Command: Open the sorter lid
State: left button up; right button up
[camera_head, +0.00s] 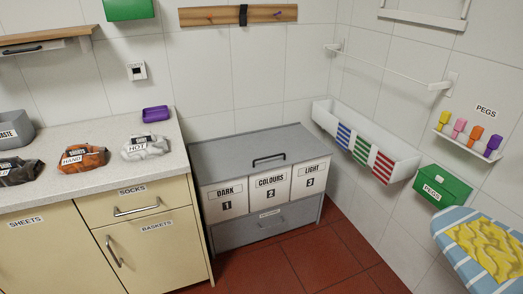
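The grey sorter (262,228) stands on the floor in the middle, right of the counter. Its grey lid (225,155) lies flat on top and is closed, with a black handle (269,158) near its front edge. Below the lid are three white front panels, labelled DARK 1 (226,197), COLOURS 2 (270,188) and LIGHT 3 (309,178). A grey drawer front with a handle is below them. Neither of my grippers shows in the head view.
A counter (100,183) with bundled cloths and a purple dish (155,114) stands at left. A white wall trough (345,130) with striped cloths, a green PEGS box (443,186) and an ironing board (452,220) are at right. Red floor (320,262) is clear in front.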

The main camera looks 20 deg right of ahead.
aim_at(220, 161)
jog(key=i+l, duration=1)
jog(key=i, duration=0.2)
